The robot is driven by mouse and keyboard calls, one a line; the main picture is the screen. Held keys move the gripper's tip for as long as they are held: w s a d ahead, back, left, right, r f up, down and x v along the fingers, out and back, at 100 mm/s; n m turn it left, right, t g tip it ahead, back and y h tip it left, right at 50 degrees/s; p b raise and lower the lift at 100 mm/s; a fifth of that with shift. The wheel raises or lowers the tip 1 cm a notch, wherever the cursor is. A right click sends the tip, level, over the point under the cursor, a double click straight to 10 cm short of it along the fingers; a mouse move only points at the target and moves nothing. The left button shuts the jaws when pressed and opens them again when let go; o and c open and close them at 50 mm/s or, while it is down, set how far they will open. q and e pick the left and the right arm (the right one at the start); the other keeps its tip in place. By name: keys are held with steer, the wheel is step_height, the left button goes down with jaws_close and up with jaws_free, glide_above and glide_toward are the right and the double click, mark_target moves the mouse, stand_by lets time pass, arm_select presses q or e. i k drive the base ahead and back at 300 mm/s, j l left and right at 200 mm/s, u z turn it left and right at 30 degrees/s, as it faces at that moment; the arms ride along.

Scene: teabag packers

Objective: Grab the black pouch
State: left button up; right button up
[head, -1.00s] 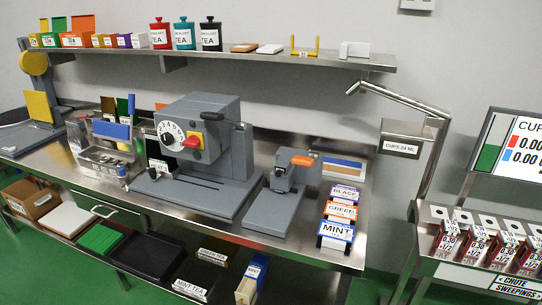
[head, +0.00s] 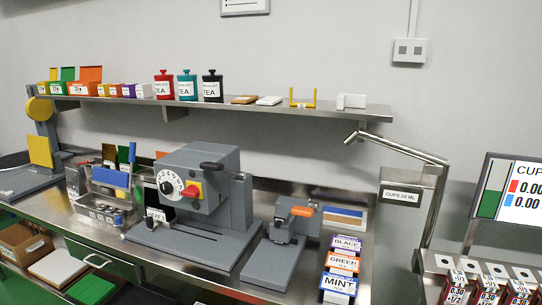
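A black pouch (head: 212,88) with a white label reading TEA stands upright on the wall shelf (head: 340,108). It is the rightmost of three similar pouches, beside a teal pouch (head: 187,87) and a red pouch (head: 164,86). The black pouch is in plain view with nothing in front of it. Neither of my grippers shows in the head view.
Small coloured boxes (head: 90,76) stand at the shelf's left. A flat brown item (head: 243,100) and a yellow holder (head: 302,99) are right of the pouches. A grey machine (head: 207,185) stands on the steel bench below. A bent metal arm (head: 400,148) rises at the right.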

mark_target(154, 208)
steer(key=j+z, duration=0.25)
steer(key=j, duration=0.35)
steer(key=j+z, duration=0.25)
steer(key=j, duration=0.4)
steer(key=i, duration=0.05)
